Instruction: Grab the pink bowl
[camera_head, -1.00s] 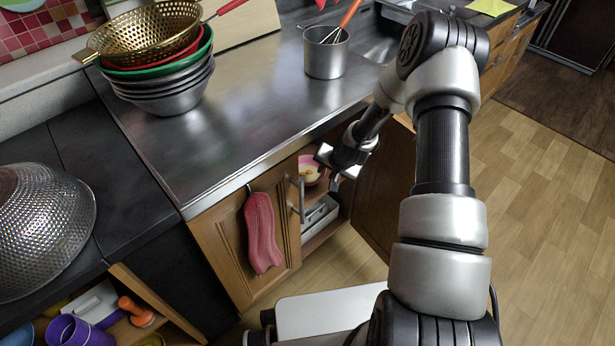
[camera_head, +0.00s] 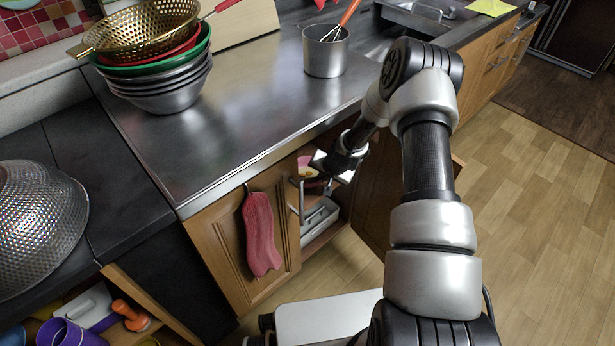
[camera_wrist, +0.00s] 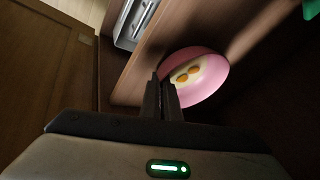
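The pink bowl (camera_wrist: 207,92) is in an open cabinet under the counter, with yellow-orange, egg-like food and a pale patch inside. It also shows small in the head view (camera_head: 305,172), partly covered by my gripper. My gripper (camera_head: 322,172) reaches into the cabinet opening. In the wrist view, my gripper's two dark fingers (camera_wrist: 163,80) are close together at the bowl's near left rim. They appear shut on that rim, though the contact itself is dark and partly hidden.
The cabinet shelf (camera_wrist: 140,75) runs beneath the bowl, and a grey tray (camera_wrist: 135,22) lies lower. The open cabinet door (camera_head: 372,205) stands right of my gripper. A door with a handle and pink mitt (camera_head: 262,235) is left. The counter (camera_head: 235,110) overhangs above.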

